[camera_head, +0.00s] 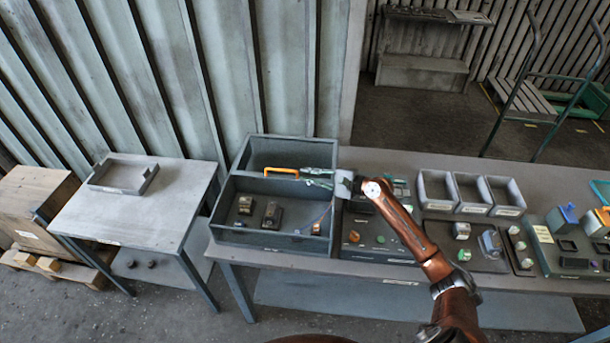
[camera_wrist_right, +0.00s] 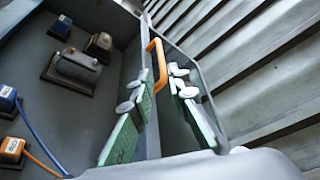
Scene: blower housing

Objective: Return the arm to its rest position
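My right arm (camera_head: 405,222), brown and jointed, reaches from the lower right to the grey two-part box (camera_head: 228,222) on the long bench. My right gripper (camera_head: 306,178) is above the right end of the box's divider. My left gripper is not in view.
The box's front compartment holds dark parts (camera_head: 272,214). Grey bins (camera_head: 471,191) and part trays stand right along the bench (camera_head: 385,162). A side table (camera_head: 130,216) with a shallow tray (camera_head: 124,189) stands left. A corrugated wall (camera_head: 210,75) rises behind the box.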

